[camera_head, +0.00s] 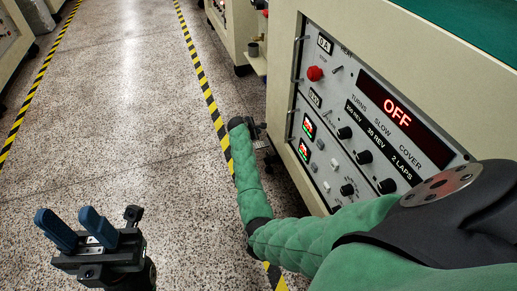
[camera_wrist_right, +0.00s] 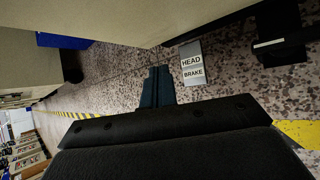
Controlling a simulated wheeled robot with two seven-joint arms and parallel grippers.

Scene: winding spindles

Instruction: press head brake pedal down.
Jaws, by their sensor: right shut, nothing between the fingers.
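The head brake pedal (camera_wrist_right: 192,63) is a light grey plate lettered HEAD BRAKE, low beside the machine in the right wrist view. My right gripper (camera_wrist_right: 158,72) is shut and empty, its dark blue fingers together just left of the pedal in that view, with a visible gap between them. In the head view my green right arm reaches down along the machine, and its gripper (camera_head: 260,130) is mostly hidden behind the wrist. My left gripper (camera_head: 66,214) is open and empty above the floor at lower left, with its two blue fingers apart.
The machine's control panel (camera_head: 370,125) with a red OFF display stands right of my right arm. A dark block (camera_wrist_right: 277,45) with a white strip lies right of the pedal. Yellow-black floor tape (camera_head: 203,85) runs alongside; the speckled aisle floor (camera_head: 120,110) is clear.

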